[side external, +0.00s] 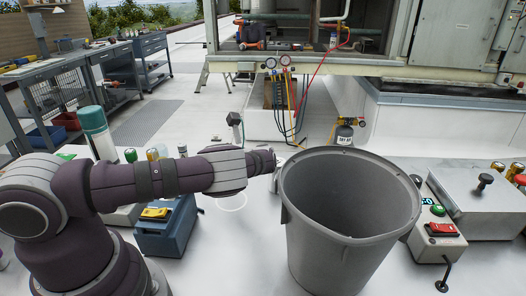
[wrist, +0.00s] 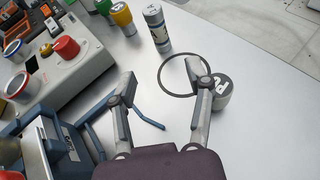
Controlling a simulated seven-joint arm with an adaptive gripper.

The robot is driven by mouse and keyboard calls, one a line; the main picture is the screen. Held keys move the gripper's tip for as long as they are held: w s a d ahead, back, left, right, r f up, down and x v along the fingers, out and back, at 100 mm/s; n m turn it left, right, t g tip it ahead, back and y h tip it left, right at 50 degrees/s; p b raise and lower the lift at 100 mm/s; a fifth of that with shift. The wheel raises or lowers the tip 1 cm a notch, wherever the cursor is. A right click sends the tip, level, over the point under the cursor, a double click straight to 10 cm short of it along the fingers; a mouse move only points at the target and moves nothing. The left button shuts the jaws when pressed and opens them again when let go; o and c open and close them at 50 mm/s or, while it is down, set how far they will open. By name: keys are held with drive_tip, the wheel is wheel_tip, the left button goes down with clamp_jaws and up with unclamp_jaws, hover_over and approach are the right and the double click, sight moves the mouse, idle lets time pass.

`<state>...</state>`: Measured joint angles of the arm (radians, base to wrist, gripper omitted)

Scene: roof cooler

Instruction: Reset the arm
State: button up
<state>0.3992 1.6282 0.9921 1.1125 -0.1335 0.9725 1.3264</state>
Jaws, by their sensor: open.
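My gripper (wrist: 163,72) is open in the wrist view, with its two fingers spread and nothing held between them. Below it is a white tabletop with a thin dark ring (wrist: 164,84) marked on it. A small round can with a dark lettered top (wrist: 222,84) is beside the right finger; I cannot tell whether they touch. In the side external view my arm reaches level to the right over the bench, and its end (side external: 277,165) is close to the rim of a large grey bin (side external: 345,225). The fingers are not clear there.
Bare tabletop lies at right in the wrist view.

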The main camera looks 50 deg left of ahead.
drive_tip(key=shift+d, duration=0.1)
drive_tip(key=shift+s+r+n+h, duration=0.25)
drive_tip(key=shift+r+n+h, duration=0.15)
drive_tip(key=shift+n+h, duration=0.3)
drive_tip(key=s+d+r+n+t+h, duration=0.4)
drive_tip(key=s+d+r+n+h, duration=0.2)
drive_tip(key=d, duration=0.4)
drive_tip(key=s+d+r+n+t+h, duration=0.4)
drive_tip(key=s+d+r+n+h, duration=0.2)
drive_tip(key=d+r+n, duration=0.2)
drive_tip(key=shift+s+d+r, duration=0.2)
drive_tip(key=shift+d+r, duration=0.5)
drive_tip(key=shift+d, duration=0.15)
